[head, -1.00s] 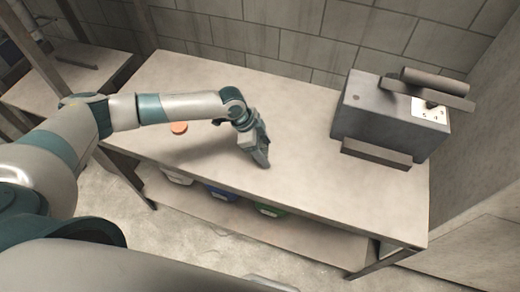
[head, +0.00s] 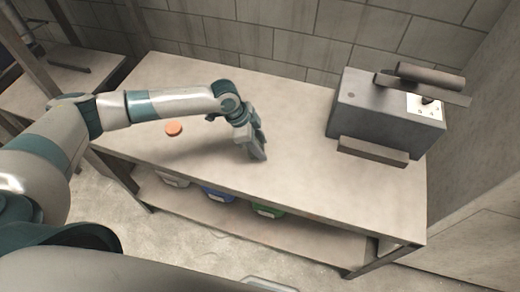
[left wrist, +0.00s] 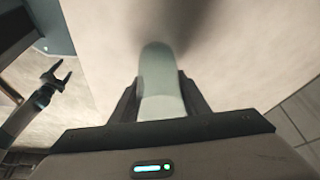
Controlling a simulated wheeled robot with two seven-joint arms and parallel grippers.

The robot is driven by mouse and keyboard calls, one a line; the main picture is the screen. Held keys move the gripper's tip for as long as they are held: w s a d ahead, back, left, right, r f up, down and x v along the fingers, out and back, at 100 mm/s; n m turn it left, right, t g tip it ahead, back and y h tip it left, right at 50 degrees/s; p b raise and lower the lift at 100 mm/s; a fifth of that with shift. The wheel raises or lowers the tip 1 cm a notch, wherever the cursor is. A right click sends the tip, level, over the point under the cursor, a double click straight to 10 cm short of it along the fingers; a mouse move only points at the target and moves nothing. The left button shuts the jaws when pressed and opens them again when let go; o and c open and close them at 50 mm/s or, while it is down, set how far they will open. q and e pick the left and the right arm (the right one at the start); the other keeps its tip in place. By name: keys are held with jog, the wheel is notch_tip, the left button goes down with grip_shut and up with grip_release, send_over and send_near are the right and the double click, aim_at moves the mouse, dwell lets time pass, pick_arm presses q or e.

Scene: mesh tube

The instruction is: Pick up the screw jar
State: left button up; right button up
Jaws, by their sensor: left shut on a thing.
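My left gripper (head: 257,150) is over the middle of the workbench (head: 310,175), pointing down. In the left wrist view its fingers (left wrist: 160,100) are shut on a pale grey-green rounded thing, seemingly the screw jar (left wrist: 160,75). The jar stands out beyond the fingertips; its lower part is hidden between them. In the head view the jar cannot be made out behind the fingers. A dark two-pronged gripper, seemingly my right one (left wrist: 55,76), shows at the left of the left wrist view, with its prongs apart and nothing between them.
A small orange disc (head: 174,129) lies on the bench left of my gripper, near my forearm. A large grey machine (head: 375,113) stands at the bench's right end. Several bins, one blue (head: 219,194) and one green (head: 266,210), sit on the lower shelf.

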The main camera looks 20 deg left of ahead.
pick_arm(q)
jog(key=shift+r+b, duration=0.35)
jog(key=shift+r, duration=0.25)
jog(key=s+d+r+b, duration=0.3)
jog(key=s+d+r, duration=0.4)
jog(key=s, duration=0.1)
jog(key=shift+s+d+r, duration=0.3)
jog(key=shift+s, duration=0.1)
